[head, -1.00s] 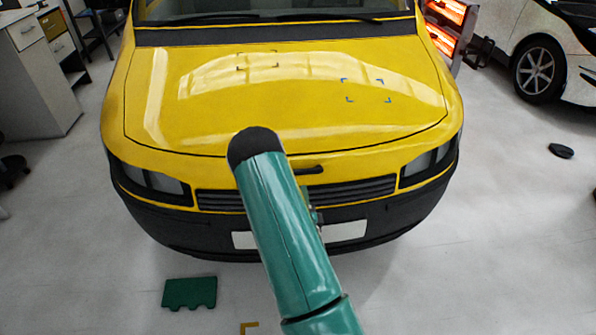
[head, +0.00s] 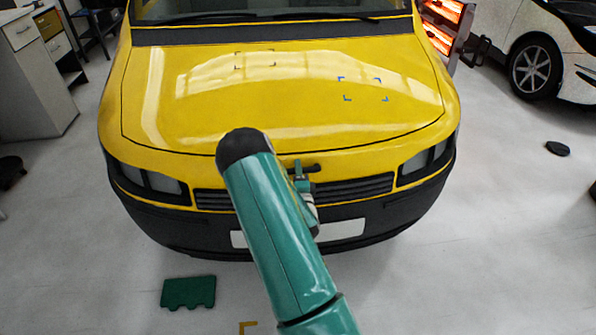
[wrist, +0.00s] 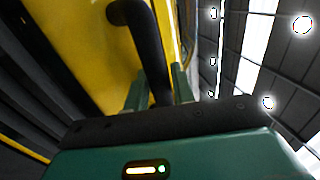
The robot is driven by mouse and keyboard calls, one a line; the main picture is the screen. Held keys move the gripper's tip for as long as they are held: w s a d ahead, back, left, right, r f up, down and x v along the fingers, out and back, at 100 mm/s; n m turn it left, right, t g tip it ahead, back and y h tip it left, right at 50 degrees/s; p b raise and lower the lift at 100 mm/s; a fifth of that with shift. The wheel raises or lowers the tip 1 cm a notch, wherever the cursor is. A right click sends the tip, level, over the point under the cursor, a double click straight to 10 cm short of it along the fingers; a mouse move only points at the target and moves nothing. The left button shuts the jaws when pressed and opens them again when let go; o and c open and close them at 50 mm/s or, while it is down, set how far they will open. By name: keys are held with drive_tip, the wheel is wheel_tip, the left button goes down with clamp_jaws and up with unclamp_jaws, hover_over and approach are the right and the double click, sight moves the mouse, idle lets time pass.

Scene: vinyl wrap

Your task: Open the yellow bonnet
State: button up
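The yellow bonnet (head: 285,95) is down on the front of the yellow car. A black handle (head: 312,167) sits at its front edge, above the grille. My gripper (head: 301,180) is at this handle, partly hidden by my teal arm in the head view. In the wrist view, the black handle (wrist: 148,40) runs down between the two teal fingers of my gripper (wrist: 160,84). The fingers stand apart, one on each side of it. A firm grip on it does not show.
The dark grille (head: 340,192) and bumper lie below the handle. A green notched plate (head: 188,292) lies on the floor at front left. A glowing heater (head: 447,25) and a white car (head: 560,50) stand at right. The floor in front is mostly clear.

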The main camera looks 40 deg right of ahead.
clamp_jaws()
drive_tip(key=shift+r, duration=0.15)
